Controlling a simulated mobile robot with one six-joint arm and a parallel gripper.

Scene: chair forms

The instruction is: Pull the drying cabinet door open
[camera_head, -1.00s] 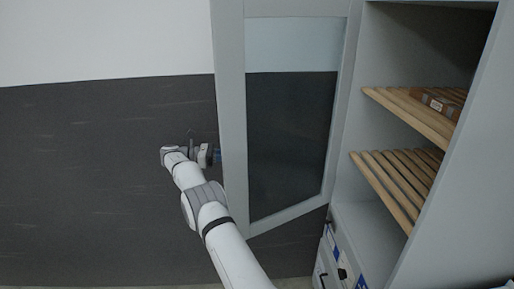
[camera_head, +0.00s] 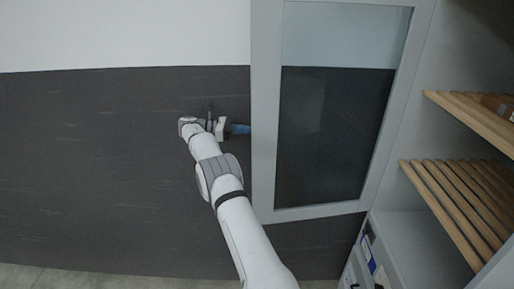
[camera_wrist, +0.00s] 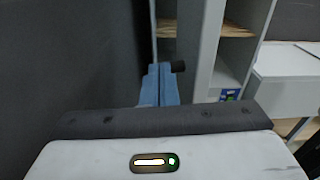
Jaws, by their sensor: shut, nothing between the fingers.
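The drying cabinet door (camera_head: 265,110) is a grey frame around a glass pane (camera_head: 335,130). It stands swung open to the left of the cabinet. My gripper (camera_head: 240,129) is at the door's free left edge, its blue fingers pointing right toward the frame; whether they touch it I cannot tell. In the wrist view the blue fingers (camera_wrist: 160,85) are together with nothing between them. A short dark knob-like piece (camera_wrist: 178,66) shows just right of the fingertips; it may be the door handle. The handle is not clear in the head view.
The open cabinet (camera_head: 408,140) on the right has slatted wooden shelves (camera_head: 450,200), with a small box (camera_head: 500,106) on the upper one. A dark wall panel (camera_head: 100,170) stands behind my arm. The floor at left looks clear.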

